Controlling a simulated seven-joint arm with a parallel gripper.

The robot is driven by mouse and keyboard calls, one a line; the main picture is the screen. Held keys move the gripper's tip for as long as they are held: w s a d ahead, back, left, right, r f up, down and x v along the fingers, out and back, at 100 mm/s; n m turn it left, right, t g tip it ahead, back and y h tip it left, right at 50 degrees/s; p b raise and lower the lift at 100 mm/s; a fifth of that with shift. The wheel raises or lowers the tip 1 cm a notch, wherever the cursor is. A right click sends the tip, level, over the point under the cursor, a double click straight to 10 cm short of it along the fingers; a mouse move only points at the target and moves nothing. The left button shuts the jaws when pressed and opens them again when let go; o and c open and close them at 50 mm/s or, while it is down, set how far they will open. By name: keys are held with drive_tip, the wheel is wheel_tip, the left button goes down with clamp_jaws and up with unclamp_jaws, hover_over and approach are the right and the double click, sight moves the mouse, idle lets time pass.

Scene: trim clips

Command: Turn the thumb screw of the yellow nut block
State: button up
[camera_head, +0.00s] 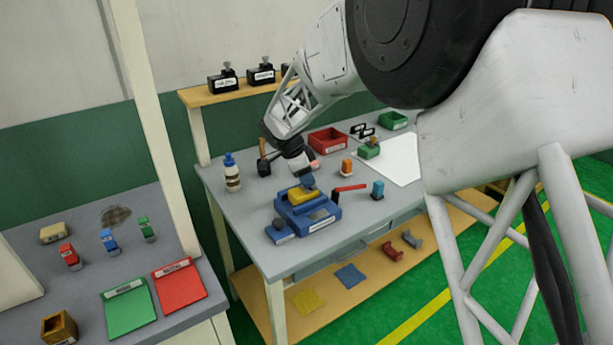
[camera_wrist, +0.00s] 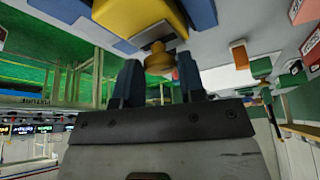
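The yellow nut block (camera_head: 301,196) sits in a blue fixture (camera_head: 322,217) on the grey bench in the head view. The yellow block (camera_wrist: 145,15) also shows at the top of the wrist view. Its thumb screw is a brass-coloured knob (camera_wrist: 158,60) below the block in that view. My gripper (camera_wrist: 158,68) has two dark blue fingers set apart, with the knob between their tips. Narrow gaps seem to show beside the knob, and I see no firm contact. In the head view my gripper (camera_head: 308,181) is at the block and hides the screw.
A red tool (camera_head: 349,188), an orange block (camera_head: 347,167) and a blue block (camera_head: 377,189) stand to the right. A white bottle (camera_head: 232,172) and a red bin (camera_head: 328,141) are further back.

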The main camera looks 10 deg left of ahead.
drive_tip(key=o, duration=0.3)
drive_tip(key=shift+o, duration=0.2)
drive_tip(key=shift+r, duration=0.1)
drive_tip(key=v, duration=0.7)
drive_tip(key=shift+a+r, duration=0.2)
drive_tip(key=shift+r, duration=0.05)
